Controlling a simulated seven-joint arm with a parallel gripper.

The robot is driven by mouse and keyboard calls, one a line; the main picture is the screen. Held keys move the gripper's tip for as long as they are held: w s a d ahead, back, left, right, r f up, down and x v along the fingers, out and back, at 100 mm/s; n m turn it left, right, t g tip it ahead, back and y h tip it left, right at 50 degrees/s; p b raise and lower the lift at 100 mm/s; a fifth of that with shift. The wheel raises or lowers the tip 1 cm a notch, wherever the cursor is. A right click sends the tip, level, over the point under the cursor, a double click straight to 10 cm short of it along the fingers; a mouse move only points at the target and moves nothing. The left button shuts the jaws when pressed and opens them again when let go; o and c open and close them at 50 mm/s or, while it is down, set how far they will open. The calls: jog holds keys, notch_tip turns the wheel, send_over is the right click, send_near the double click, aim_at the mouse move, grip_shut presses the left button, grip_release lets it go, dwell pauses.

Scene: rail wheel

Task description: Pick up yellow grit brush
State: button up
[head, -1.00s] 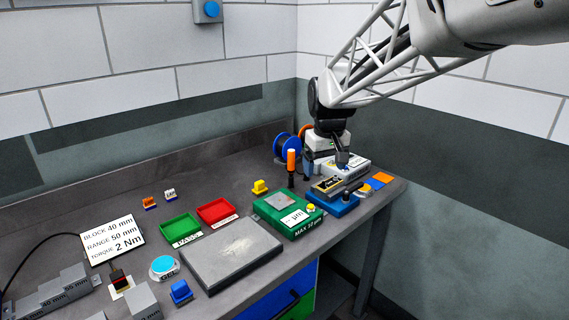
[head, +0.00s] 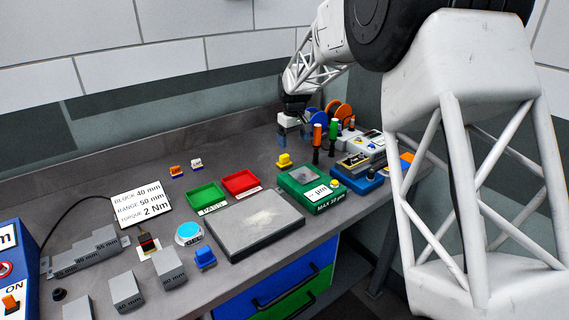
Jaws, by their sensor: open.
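The yellow grit brush (head: 284,161) is a small yellow block with a raised grip. It stands upright on the grey bench, behind the green gauge box and right of the red tray. My gripper (head: 287,134) is small and far off in the head view, near the back of the bench. It appears above and a little behind the brush, apart from it. It is open, and I see nothing held in it. The fingertips are too small to make out clearly.
A green box (head: 312,188) stands in front of the brush. Red (head: 241,183) and green (head: 207,196) trays are to its left. Upright orange- and green-handled tools (head: 317,136) and cable spools (head: 343,111) stand to its right. Bench around the brush's left is clear.

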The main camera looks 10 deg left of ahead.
aim_at(284, 155)
jog(key=shift+n, duration=0.3)
jog(key=w+a+f, duration=0.2)
jog(key=a+f, duration=0.1)
jog(key=shift+w+a+f, duration=0.1)
jog(key=shift+w+a, duration=0.15)
jog(key=shift+w, duration=0.15)
jog(key=shift+f, duration=0.1)
jog(key=shift+f, duration=1.2)
jog(key=shift+f, duration=0.15)
jog(key=shift+f, duration=2.5)
jog(key=shift+c, duration=0.3)
jog(key=c, duration=1)
